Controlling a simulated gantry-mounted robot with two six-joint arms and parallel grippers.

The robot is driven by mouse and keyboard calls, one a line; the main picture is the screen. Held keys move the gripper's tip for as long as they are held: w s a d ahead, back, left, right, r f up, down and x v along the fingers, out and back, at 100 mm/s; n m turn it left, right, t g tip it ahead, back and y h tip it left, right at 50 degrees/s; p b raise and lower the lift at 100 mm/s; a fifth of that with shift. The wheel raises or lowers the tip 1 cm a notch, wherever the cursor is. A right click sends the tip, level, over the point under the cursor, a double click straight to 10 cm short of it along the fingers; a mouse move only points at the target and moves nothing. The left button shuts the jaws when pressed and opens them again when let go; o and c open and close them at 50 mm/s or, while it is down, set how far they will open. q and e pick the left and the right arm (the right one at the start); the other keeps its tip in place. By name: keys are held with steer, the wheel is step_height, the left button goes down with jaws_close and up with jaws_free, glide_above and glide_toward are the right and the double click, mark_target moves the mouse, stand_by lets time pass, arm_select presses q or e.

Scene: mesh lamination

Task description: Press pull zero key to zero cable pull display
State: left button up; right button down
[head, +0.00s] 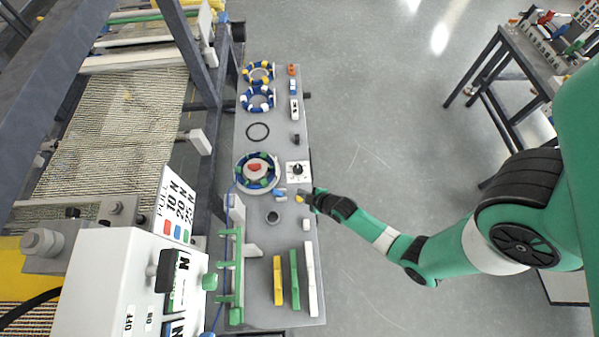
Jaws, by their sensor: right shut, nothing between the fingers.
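I cannot tell which part is the pull zero key. My right gripper (304,198) is shut and empty at the right edge of the grey bench, beside a small yellow piece and a blue-and-white piece (280,192). It is well right of the control box. My left gripper is out of view.
The grey bench (262,222) carries ring-shaped coils (257,98), a round coil holder with a red piece (256,166), a white dial block (297,171) and coloured bars (294,280). A green rack (232,275) stands between box and bars. Mesh (115,130) lies left.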

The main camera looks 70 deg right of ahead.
mark_target(302, 200)
steer(key=shift+r+p, duration=1.05)
steer(key=shift+r, duration=0.45)
steer(key=shift+f, duration=0.1)
